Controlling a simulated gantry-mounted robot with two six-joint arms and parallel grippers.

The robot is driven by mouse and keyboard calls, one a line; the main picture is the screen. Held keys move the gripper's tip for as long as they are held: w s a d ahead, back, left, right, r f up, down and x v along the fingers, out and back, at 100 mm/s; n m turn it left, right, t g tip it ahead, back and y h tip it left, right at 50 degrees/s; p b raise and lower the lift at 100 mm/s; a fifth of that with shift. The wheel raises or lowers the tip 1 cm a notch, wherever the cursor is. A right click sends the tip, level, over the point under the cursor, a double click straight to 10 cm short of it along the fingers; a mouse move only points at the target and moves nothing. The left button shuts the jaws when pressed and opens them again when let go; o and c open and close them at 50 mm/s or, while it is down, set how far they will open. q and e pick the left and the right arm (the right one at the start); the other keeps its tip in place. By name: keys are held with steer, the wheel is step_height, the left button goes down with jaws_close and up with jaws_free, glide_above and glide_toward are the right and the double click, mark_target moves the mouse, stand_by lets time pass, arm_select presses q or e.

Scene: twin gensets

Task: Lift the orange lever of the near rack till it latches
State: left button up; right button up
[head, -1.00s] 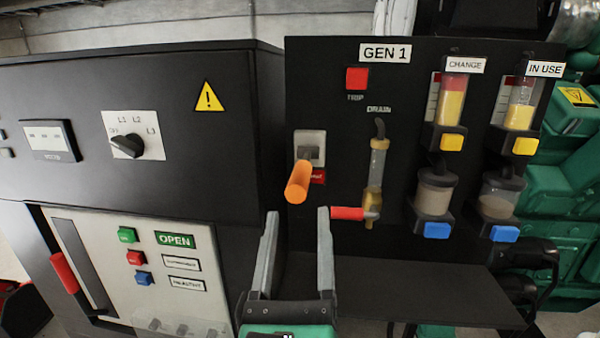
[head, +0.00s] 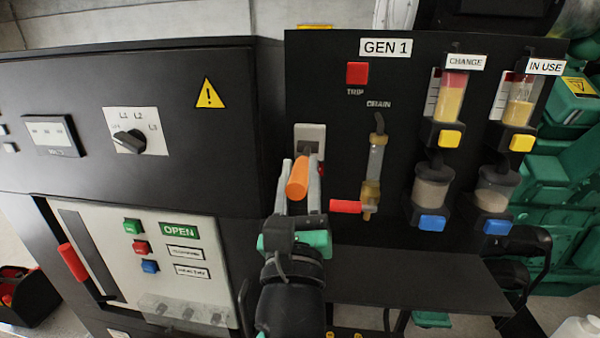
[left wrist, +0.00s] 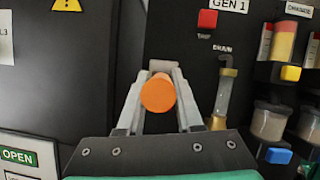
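The orange lever (head: 298,178) sticks out toward me from a pale switch plate (head: 318,131) on the black GEN 1 panel, below and left of the red TRIP button. My left gripper (head: 301,172) is at the lever, with one grey finger on each side of it. In the left wrist view the lever's round orange end (left wrist: 158,93) shows between the fingers (left wrist: 159,75). The fingers look spread, and I cannot tell whether either touches the lever. The switch behind is mostly hidden. My right gripper is not in view.
Right of the lever, a drain tube (head: 374,170) has a red handle (head: 346,206) close to my left gripper. Filters and bowls (head: 432,187) stand farther right. A black shelf (head: 420,280) juts out below. A grey cabinet panel (head: 190,265) with a red handle is at left.

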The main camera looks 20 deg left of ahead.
arm_select(q)
jaws_close()
stand_by(1.0)
